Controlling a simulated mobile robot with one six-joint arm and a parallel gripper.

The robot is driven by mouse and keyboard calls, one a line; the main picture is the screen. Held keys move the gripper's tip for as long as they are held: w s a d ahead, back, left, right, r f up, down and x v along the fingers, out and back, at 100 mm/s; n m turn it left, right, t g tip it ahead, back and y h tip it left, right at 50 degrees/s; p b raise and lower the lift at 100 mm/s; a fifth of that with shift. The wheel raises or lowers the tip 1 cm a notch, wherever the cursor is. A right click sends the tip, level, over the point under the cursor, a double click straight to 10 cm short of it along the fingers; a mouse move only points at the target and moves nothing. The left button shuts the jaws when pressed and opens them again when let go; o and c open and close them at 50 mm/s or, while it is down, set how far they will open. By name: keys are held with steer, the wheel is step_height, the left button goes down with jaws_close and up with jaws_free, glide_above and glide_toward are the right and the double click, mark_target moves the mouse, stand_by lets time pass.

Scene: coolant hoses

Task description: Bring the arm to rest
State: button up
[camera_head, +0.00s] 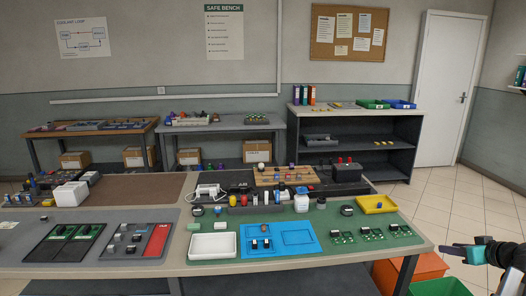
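My gripper (463,252) shows at the right edge of the view, to the right of the bench. It has teal finger parts, and the dark arm behind it runs out of the picture. It is apart from the bench top and above the floor beside it. The fingers are small and seen at an angle, so I cannot tell whether they are open or shut. I see no object clearly between them. The rest of the arm is outside the view.
The near bench has a green mat (400,237) with a white tray (213,246), blue tray (300,237) and yellow tray (376,204). An orange bin (425,268) and green bin (440,287) stand below my gripper. The tiled floor (455,215) on the right is clear.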

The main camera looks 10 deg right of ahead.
steer(key=w+a+f+g+y, duration=0.2)
steer(key=w+a+f, duration=0.1)
steer(key=a+f, duration=0.65)
steer(key=w+a+f+g+y, duration=0.1)
steer(key=w+a+f+g, duration=0.15)
steer(key=a+f, duration=0.65)
steer(key=s+a+f+g+y, duration=0.2)
steer(key=a+f+g, duration=0.2)
steer(key=a+f, duration=1.2)
steer(key=s+a+f+g, duration=0.4)
steer(key=s+a+f, duration=0.65)
steer(key=a, duration=0.35)
steer(key=s+a+f+g+h, duration=0.2)
steer(key=s+a+f, duration=0.1)
steer(key=s, duration=0.5)
steer(key=s+a+f+n+g+h, duration=0.1)
steer(key=s+a+f+g+h, duration=0.1)
steer(key=s+f, duration=0.3)
steer(key=s+a, duration=0.1)
steer(key=s, duration=0.2)
steer(key=shift+a, duration=0.25)
